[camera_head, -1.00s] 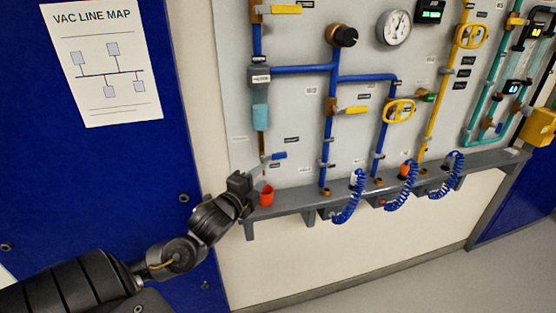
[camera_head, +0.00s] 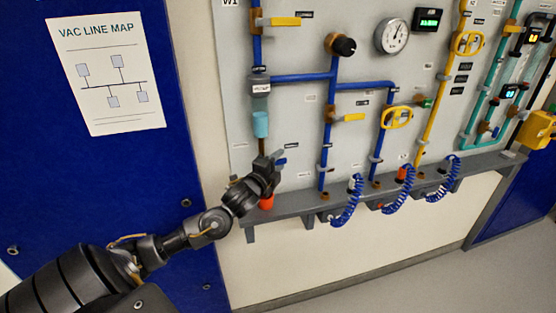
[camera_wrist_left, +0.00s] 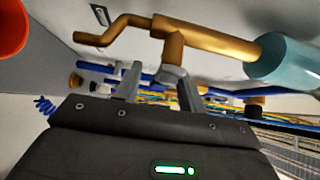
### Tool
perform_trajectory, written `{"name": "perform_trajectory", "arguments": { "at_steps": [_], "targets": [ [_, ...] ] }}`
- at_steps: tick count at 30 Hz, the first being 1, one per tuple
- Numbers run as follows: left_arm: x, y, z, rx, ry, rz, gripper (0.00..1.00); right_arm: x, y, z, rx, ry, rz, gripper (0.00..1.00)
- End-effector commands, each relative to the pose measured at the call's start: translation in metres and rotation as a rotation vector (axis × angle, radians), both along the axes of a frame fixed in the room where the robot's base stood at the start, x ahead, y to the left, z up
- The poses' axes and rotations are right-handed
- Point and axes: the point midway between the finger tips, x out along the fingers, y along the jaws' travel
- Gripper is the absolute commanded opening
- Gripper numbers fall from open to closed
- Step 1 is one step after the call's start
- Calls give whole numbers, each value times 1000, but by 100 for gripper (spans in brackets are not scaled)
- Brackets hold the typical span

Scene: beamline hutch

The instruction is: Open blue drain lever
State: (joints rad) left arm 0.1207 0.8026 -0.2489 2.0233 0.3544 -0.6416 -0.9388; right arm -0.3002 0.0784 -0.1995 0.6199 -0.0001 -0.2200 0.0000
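I cannot tell there whether the lever lies between the fingers; blue pieces behind blend together. My right gripper is not in view.
An orange-red cup (camera_head: 267,201) stands on the grey ledge (camera_head: 290,207) just under my left gripper; it also shows in the left wrist view (camera_wrist_left: 10,28). Blue pipes, yellow handles and coiled blue hoses (camera_head: 347,203) lie to the right.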

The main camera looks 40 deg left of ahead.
Motion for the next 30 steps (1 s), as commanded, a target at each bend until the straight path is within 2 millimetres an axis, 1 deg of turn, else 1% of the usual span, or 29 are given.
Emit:
{"name": "perform_trajectory", "arguments": {
  "at_steps": [9,18,26,30],
  "targets": [
    [3,0,0,0,0,0,40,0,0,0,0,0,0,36],
    [2,0,0,0,1,0,1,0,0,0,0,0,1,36],
    [3,0,0,1,1,-1,0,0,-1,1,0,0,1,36],
    [10,-5,0,8,11,-10,0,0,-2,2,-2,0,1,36]
  ]
}}
